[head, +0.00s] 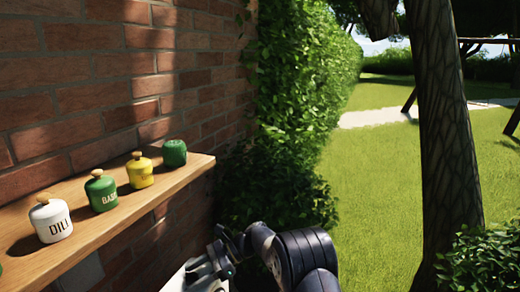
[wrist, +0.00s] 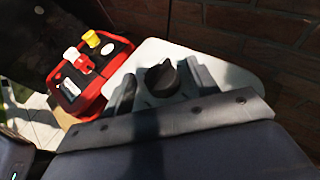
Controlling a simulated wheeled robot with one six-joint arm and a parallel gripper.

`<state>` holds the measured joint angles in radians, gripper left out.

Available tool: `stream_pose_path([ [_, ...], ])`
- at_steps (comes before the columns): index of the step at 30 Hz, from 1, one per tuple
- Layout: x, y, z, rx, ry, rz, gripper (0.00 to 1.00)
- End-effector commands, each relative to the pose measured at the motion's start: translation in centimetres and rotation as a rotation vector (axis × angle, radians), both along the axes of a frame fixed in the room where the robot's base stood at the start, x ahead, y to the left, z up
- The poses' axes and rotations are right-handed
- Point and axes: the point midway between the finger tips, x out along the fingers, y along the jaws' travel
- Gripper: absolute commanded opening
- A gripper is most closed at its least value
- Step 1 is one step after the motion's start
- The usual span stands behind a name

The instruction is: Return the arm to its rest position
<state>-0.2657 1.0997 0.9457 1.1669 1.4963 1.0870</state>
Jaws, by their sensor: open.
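My arm (head: 295,255) is folded low at the bottom middle of the head view, to the right of the wooden shelf. My gripper (wrist: 163,86) shows in the wrist view as two dark fingers standing apart, so it is open. I see nothing held in it. A dark round knob on a pale plate (wrist: 232,80) shows between and beyond the fingers; I cannot tell how far off it is.
A wooden shelf (head: 120,215) on the brick wall holds a white jar (head: 50,219), a green jar (head: 101,192), a yellow jar (head: 139,171) and another green jar (head: 174,154). A tree trunk (head: 447,150) stands right.

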Motion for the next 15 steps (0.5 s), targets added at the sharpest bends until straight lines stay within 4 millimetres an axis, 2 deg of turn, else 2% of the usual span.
stream_pose_path([
  [7,0.3,-0.2,0.1,0.001,-0.001,0.035,0.56],
  [15,2.3,-4.7,2.0,0.001,-0.002,0.037,0.56],
])
